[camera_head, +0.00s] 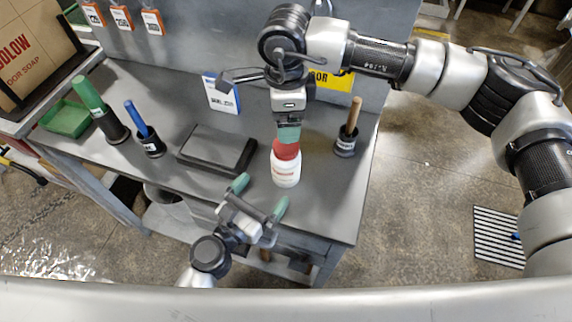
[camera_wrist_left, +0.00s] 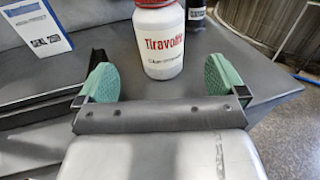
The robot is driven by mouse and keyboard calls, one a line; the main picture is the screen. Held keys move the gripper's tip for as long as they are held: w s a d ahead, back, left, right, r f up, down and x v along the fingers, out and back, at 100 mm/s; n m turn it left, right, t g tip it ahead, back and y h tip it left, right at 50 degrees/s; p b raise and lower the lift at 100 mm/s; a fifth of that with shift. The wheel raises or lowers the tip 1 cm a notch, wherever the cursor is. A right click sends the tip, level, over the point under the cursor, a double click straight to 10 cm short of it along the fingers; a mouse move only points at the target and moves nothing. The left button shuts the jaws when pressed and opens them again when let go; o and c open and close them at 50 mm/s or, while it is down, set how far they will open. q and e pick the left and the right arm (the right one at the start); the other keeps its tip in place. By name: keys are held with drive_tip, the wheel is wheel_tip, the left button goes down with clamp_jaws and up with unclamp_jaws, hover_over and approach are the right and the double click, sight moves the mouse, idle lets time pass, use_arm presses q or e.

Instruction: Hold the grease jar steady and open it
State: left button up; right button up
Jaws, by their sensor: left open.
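The grease jar (camera_head: 286,173) is white with a red lid (camera_head: 286,150) and stands upright on the grey workbench (camera_head: 330,205). In the left wrist view the jar (camera_wrist_left: 163,50) shows red lettering, with its top cut off by the frame. My left gripper (camera_head: 260,195) is open and empty in front of the jar, its green fingertips spread apart and short of it. My right gripper (camera_head: 289,134) points down from above, its green finger pads at the lid. It shows edge-on, so whether it is closed on the lid is hidden.
A dark flat block (camera_head: 216,150) lies left of the jar. A holder with a wooden handle (camera_head: 351,120) stands close right of it. A blue-and-white card (camera_head: 221,95) stands behind. Holders with blue (camera_head: 137,118) and green (camera_head: 88,95) handles are farther left.

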sight(287, 161)
use_arm(q)
drive_tip(key=x, duration=1)
drive_tip(key=shift+w, duration=0.1)
